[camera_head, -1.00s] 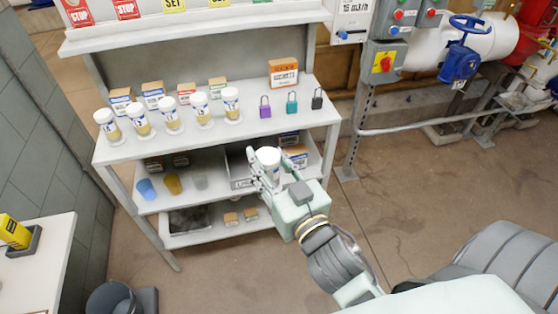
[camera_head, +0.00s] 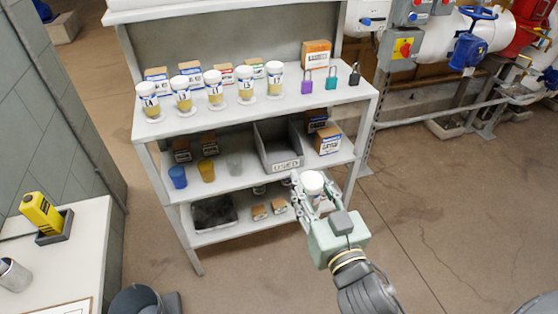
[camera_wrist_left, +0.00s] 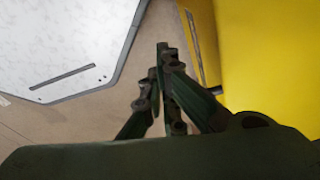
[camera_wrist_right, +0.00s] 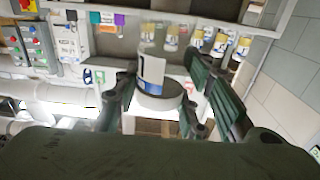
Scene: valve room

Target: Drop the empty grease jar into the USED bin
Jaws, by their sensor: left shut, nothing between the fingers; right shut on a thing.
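My right gripper (camera_head: 313,192) is shut on a white-lidded jar (camera_head: 313,182), held in front of the shelf unit's middle shelf. The jar also shows in the right wrist view (camera_wrist_right: 158,84), between the fingers, with a white and blue label and a clear part that looks empty. The grey USED bin (camera_head: 284,166) stands on the middle shelf, up and left of the jar; its label faces me. My left gripper (camera_wrist_left: 165,75) shows only in the left wrist view, shut and empty, above the floor between a pale panel and a yellow surface.
Several labelled jars (camera_head: 214,87) line the top shelf, with padlocks (camera_head: 331,78) to their right. Cups (camera_head: 207,169) stand left of the bin and boxes (camera_head: 328,139) right of it. A dark tray (camera_head: 214,212) sits on the bottom shelf. A side table (camera_head: 85,235) is at left.

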